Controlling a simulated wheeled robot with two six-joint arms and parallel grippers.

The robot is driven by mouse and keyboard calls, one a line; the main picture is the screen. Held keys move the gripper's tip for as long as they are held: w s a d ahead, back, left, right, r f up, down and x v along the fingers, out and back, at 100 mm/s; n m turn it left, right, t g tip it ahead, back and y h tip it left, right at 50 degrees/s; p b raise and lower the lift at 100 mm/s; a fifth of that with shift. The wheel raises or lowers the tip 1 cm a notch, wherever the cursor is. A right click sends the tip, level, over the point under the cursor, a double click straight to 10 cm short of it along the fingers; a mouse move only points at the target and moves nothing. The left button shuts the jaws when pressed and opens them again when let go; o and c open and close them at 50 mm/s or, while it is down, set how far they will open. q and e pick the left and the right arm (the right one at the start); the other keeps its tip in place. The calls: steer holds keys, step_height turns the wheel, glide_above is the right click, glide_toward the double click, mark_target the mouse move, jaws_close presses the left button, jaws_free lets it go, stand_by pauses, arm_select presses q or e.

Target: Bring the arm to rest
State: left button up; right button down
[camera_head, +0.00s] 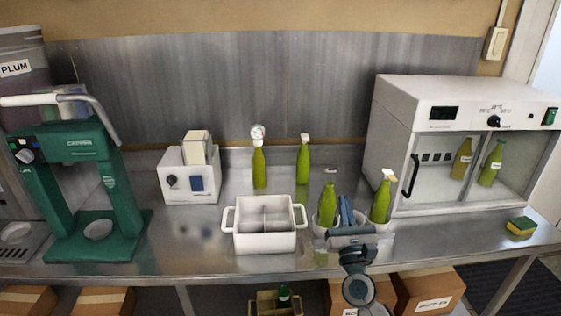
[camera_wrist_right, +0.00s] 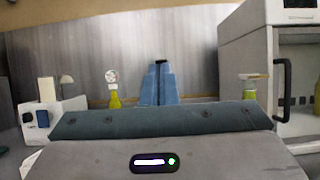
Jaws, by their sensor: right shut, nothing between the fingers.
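My right gripper (camera_head: 346,210) shows in the head view at the front edge of the steel counter, to the right of the white two-handled tub. Its blue fingers are shut together with nothing between them and point toward the back wall. In the right wrist view the closed blue fingers (camera_wrist_right: 158,85) stand in the middle. Two green bottles flank the fingers in the head view, one to the left (camera_head: 328,206) and one to the right (camera_head: 381,201); each appears to stand in a pale round holder. My left gripper is in neither view.
The white divided tub (camera_head: 264,239) stands at the front middle of the counter (camera_head: 185,262). Two green bottles (camera_head: 260,170) (camera_head: 303,165) stand behind it. A white incubator (camera_head: 393,140) is at right, a yellow-green sponge (camera_head: 521,227) before it. A green press (camera_head: 45,200) and white device (camera_head: 187,184) are at left.

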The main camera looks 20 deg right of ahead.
steer(key=s+a+f+n+g+y, duration=0.55)
steer(key=a+f+n, duration=0.2)
steer(key=n, duration=0.65)
steer(key=s+a+f+n+g+y, duration=0.4)
steer(key=s+a+f+n+y, duration=0.3)
steer(key=n, duration=0.7)
steer(key=s+d+f+n+g+h, duration=0.4)
steer(key=s+f+n+g, duration=0.15)
steer(key=s, duration=0.45)
steer(key=s+d+f+n+g+h, duration=0.4)
steer(key=s+f+n, duration=0.15)
steer(key=s, duration=0.35)
step_height(320, 180, down, 30)
steer(key=d+g, duration=0.2)
steer(key=d, duration=0.1)
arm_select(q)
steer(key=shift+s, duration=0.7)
arm_select(e)
steer(key=s+d+f+g, duration=0.1)
steer(key=s+f, duration=1.7)
steer(key=s, duration=0.1)
steer(key=shift+f, duration=0.35)
